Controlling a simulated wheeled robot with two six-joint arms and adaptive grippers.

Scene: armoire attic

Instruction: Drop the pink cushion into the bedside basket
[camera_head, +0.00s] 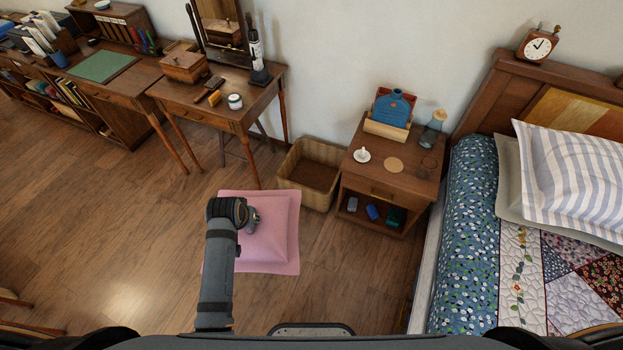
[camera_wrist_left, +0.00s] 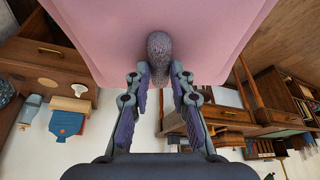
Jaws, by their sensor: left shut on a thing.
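The pink cushion (camera_head: 272,236) is in front of and slightly left of the basket in the head view, and fills the top of the left wrist view (camera_wrist_left: 120,30). My left gripper (camera_head: 250,217) is over the cushion. In the left wrist view my left gripper (camera_wrist_left: 158,78) is shut on a grey fuzzy knob (camera_wrist_left: 158,55) against the cushion. How high the cushion is above the floor is hard to tell. The wicker bedside basket (camera_head: 304,197) stands between the dressing table and the nightstand, open at the top, and looks empty. My right gripper is out of view.
The nightstand (camera_head: 377,184), carrying a cup, bottle and blue item, stands right of the basket. The dressing table (camera_head: 205,113) is behind left, its legs near the basket. The bed (camera_head: 470,230) is at right. Floor (camera_head: 110,220) at left is clear.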

